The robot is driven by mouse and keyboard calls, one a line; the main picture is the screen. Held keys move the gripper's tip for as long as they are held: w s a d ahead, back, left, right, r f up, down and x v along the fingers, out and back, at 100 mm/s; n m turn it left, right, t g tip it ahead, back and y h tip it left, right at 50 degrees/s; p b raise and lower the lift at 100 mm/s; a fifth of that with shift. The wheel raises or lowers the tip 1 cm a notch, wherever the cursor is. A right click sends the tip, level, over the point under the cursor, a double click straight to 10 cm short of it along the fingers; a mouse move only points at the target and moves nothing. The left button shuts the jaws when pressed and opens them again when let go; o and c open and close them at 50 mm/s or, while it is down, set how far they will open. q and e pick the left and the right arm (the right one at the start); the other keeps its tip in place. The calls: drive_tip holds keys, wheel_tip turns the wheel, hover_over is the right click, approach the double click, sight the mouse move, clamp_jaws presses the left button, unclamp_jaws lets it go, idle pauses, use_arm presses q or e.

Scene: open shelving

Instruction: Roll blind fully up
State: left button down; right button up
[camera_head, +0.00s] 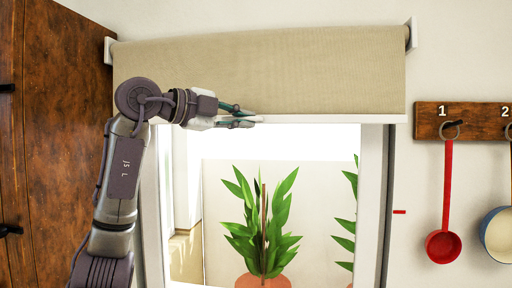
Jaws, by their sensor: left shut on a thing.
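A beige roller blind (270,72) hangs from its brackets across the top of the window. Its white bottom bar (330,118) sits near the top of the opening, and a stretch of cloth still shows above it. My left gripper (248,116) reaches in from the left and is shut on the bottom bar at its left-middle part. Its fingers lie above and below the bar. My right gripper is not in view.
The window opening (300,145) below the bar is clear, with potted plants (262,230) behind it. A brown wooden door or panel (55,120) stands at left. A red ladle (445,200) and a pan (497,235) hang from a wooden rack (480,118) at right.

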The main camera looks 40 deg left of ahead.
sight(263, 75)
use_arm(q)
wheel_tip(263, 75, up, 7)
drive_tip(key=shift+d+f, duration=0.1)
wheel_tip(263, 75, up, 3)
drive_tip(key=shift+s+r, duration=0.1)
drive_tip(key=shift+r, duration=0.3)
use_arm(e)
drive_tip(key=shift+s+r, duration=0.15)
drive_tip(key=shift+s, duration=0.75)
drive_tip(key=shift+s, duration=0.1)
use_arm(q)
drive_tip(key=shift+r, duration=0.1)
drive_tip(key=c, duration=1.2)
unclamp_jaws()
drive_tip(key=shift+c, duration=0.2)
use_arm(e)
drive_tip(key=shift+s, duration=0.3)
